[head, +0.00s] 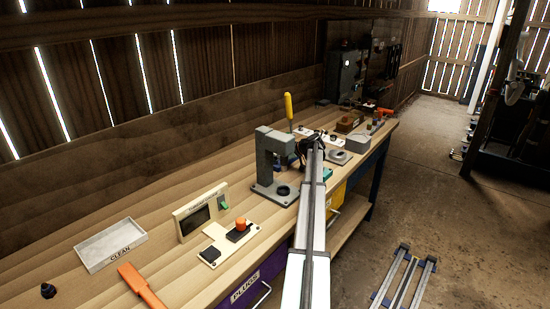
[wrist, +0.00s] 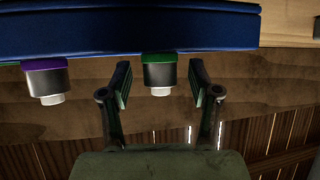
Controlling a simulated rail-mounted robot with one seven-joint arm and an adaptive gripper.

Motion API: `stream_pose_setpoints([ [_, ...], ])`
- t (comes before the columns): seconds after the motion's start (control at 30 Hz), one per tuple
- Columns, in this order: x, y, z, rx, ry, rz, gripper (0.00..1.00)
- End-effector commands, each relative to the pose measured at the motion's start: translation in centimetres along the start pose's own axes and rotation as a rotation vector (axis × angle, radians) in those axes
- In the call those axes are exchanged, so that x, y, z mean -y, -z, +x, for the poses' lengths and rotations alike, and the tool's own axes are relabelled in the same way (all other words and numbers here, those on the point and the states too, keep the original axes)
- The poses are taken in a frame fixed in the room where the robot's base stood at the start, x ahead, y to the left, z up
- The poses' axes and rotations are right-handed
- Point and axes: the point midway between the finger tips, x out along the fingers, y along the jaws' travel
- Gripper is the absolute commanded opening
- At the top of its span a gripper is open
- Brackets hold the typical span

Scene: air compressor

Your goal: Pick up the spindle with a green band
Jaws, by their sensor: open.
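The spindle with a green band (wrist: 158,74) shows in the wrist view, with a grey body and a pale round end. Its green-banded end meets a blue bar (wrist: 130,32). My gripper (wrist: 160,84) is open, with one finger on each side of this spindle and a visible gap on both sides. No contact shows. A second spindle with a purple band (wrist: 46,82) is at the same bar, left of the left finger. In the head view my gripper (head: 306,150) is a small dark shape at the arm's far end; I cannot make out the spindles there.
On the wooden bench, a grey press (head: 266,165) stands left of my gripper, with a yellow-handled tool (head: 288,106) behind it. A grey box (head: 355,142) and small parts lie beyond. A CLEAN tray (head: 110,244) and a framed display (head: 197,215) are nearer.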

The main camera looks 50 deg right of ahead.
Motion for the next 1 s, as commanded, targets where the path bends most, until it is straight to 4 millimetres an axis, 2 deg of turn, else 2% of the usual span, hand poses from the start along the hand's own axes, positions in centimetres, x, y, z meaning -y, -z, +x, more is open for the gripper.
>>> stream_pose_setpoints([
  [0.27,0.02,-0.07,0.58,0.000,-0.001,0.000,0.62],
  [0.37,0.03,-0.07,0.57,0.000,-0.001,0.000,0.30],
  [0.43,0.02,-0.06,0.56,0.000,-0.001,0.000,0.05],
  [0.47,0.02,-0.07,0.55,0.000,-0.001,0.000,0.00],
  [0.8,0.02,0.01,0.51,0.000,-0.001,0.000,0.00],
  [1.0,0.00,0.72,0.13,-0.001,-0.001,-0.001,0.00],
])
